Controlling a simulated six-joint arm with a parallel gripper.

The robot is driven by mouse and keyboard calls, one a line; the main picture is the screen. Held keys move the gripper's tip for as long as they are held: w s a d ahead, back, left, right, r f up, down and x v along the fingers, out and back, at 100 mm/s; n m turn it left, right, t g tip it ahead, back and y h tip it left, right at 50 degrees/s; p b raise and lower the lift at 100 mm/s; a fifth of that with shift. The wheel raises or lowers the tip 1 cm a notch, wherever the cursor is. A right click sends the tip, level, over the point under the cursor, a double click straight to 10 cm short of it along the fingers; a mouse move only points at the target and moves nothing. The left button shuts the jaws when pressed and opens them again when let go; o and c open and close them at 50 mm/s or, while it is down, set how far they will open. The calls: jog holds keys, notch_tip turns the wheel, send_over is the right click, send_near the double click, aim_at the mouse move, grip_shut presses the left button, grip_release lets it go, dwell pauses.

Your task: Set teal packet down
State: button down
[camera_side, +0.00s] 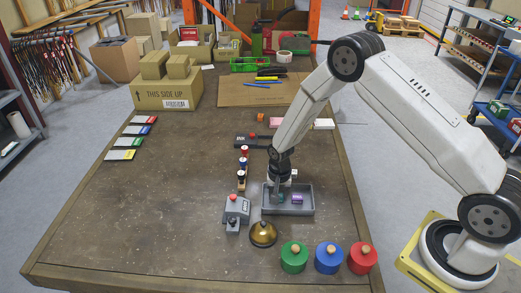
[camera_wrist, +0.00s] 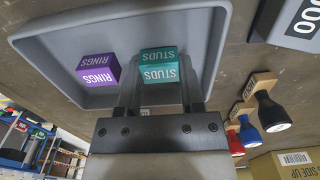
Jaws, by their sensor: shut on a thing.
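The teal packet (camera_wrist: 160,66), lettered STUDS, is between the two fingers of my gripper (camera_wrist: 159,90) in the wrist view. My gripper is shut on it. In the side view my gripper (camera_side: 280,188) points down into the grey tray (camera_side: 288,213), and the teal packet (camera_side: 281,198) shows low at its tip. The purple packet (camera_wrist: 98,69), lettered RINGS, lies in the same tray beside the teal one with a small gap. It also shows in the side view (camera_side: 297,199). I cannot tell whether the teal packet touches the tray floor.
A grey box with a red button (camera_side: 236,210) and a brass bell (camera_side: 263,234) stand close to the tray. Green (camera_side: 294,258), blue (camera_side: 328,258) and red (camera_side: 362,258) knobbed pots are in front. Small handled stamps (camera_side: 242,168) stand behind left.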

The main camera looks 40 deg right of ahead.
jog(key=shift+f, duration=0.15)
jog(key=shift+c, duration=1.1)
grip_release()
notch_tip(320, 180, up, 12)
dwell(0.3)
jog(key=shift+s+r, duration=0.1)
jog(key=shift+r, duration=0.2)
